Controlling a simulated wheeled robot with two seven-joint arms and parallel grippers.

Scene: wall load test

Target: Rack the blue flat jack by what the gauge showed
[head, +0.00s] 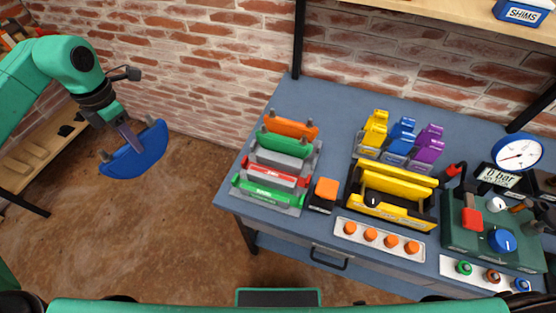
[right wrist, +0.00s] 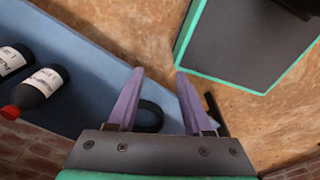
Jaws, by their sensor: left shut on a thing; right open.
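My left gripper (head: 124,136) is shut on the blue flat jack (head: 141,158), a half-round blue plate with grey stubs on its straight edge. It holds it in the air over the floor, left of the bench. The rack (head: 302,198) stands at the bench's left end; it has a green-labelled front and a red-labelled bar, with orange and green plates behind. The round gauge (head: 518,153) is at the right, beside a display (head: 498,178) reading 0 bar. In the right wrist view my right gripper (right wrist: 160,74) is open and empty near the bench edge.
The blue-grey bench (head: 345,110) also holds yellow, blue and purple blocks, a yellow-and-black unit (head: 392,204), a strip of orange knobs (head: 380,236) and a green pump box (head: 510,246). Two dark bottles (right wrist: 38,86) show in the right wrist view. A shelf hangs above.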

